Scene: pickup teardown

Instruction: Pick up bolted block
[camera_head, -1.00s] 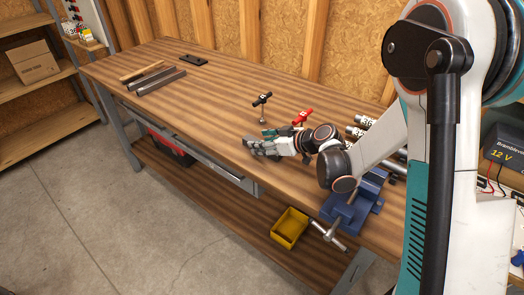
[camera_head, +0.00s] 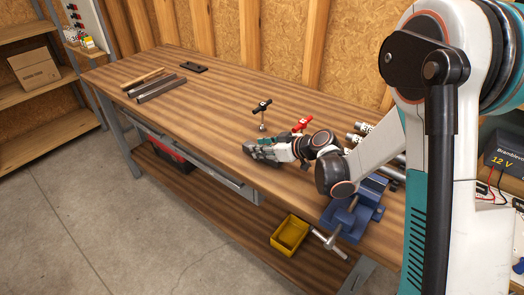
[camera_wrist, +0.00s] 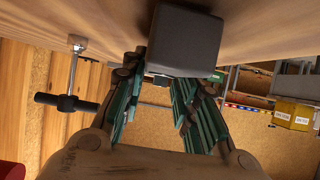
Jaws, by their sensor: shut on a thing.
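The block is a dark grey, smooth-sided piece with rounded edges (camera_wrist: 185,40), seen large at the top of the wrist view, against the wooden bench top. My gripper (camera_wrist: 172,72) has its teal, jointed fingers on either side of it, shut on it. In the head view my gripper (camera_head: 262,150) is low over the bench's front edge, and the block is mostly hidden by the fingers. I cannot tell whether the block touches the bench. No bolt shows on its visible sides.
A blue vise (camera_head: 352,217) is at the right front. Metal bars (camera_head: 157,88) lie far left. A yellow bin (camera_head: 289,235) sits below.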

